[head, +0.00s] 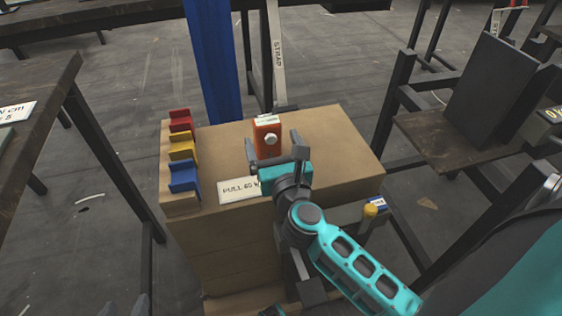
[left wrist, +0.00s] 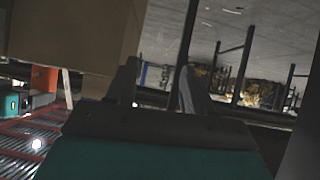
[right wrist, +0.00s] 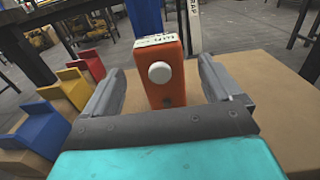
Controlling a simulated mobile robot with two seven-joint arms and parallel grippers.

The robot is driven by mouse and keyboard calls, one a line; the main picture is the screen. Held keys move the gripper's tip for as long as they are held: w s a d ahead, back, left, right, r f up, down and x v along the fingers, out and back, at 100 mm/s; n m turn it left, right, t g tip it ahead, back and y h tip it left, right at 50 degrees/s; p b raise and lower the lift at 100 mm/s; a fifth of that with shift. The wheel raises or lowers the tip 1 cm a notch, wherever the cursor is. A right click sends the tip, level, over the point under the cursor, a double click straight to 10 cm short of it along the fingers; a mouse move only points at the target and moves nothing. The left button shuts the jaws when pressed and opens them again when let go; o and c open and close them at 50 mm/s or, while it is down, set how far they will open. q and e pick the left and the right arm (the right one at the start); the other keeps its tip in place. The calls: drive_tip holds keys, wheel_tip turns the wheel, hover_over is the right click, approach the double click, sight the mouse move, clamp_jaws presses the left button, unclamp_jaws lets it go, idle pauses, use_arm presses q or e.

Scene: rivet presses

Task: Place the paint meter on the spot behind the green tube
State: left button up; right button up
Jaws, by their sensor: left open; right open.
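An orange upright box with a round white knob and a white top label (head: 267,137), which looks like the paint meter, stands on a cardboard-coloured block (head: 335,150). My right gripper (head: 274,143) is open just in front of it. In the right wrist view the meter (right wrist: 165,85) stands upright between and beyond the spread fingers (right wrist: 161,70), with gaps on both sides. My left gripper (left wrist: 158,85) is open and empty, low beside a brown box side. I cannot make out a green tube in any view.
Red (head: 180,120), yellow (head: 182,148) and blue (head: 184,177) holders line the block's left edge. A "PULL" label (head: 239,190) lies at its front edge. A blue post (head: 212,60) rises behind. A dark table (head: 40,85) is left, a dark metal stand (head: 440,135) right.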

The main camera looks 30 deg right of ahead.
sight(269, 128)
drive_tip(key=v, duration=0.6)
drive_tip(key=shift+s, duration=0.2)
drive_tip(key=w+p, duration=0.1)
drive_tip(key=p, duration=0.1)
drive_tip(key=w+r+p, duration=0.1)
drive_tip(key=w+p, duration=0.1)
drive_tip(key=p, duration=0.1)
drive_tip(key=w+d+r+p, duration=0.1)
drive_tip(key=w+p, duration=0.1)
drive_tip(key=p, duration=0.1)
drive_tip(key=shift+w+r, duration=0.2)
drive_tip(key=shift+r, duration=0.05)
drive_tip(key=x, duration=0.5)
drive_tip(key=shift+w+d+f+b, duration=0.1)
drive_tip(key=shift+d+f+b, duration=0.05)
drive_tip(key=shift+f+b, duration=0.2)
use_arm(q)
drive_tip(key=r, duration=0.1)
drive_tip(key=a+r, duration=0.1)
drive_tip(key=r, duration=0.3)
drive_tip(key=shift+s+a, duration=0.2)
drive_tip(key=shift+s, duration=0.15)
use_arm(e)
drive_tip(key=shift+w+d, duration=0.1)
drive_tip(key=shift+w, duration=0.4)
drive_tip(key=shift+r, duration=0.1)
drive_tip(key=shift+c, duration=0.4)
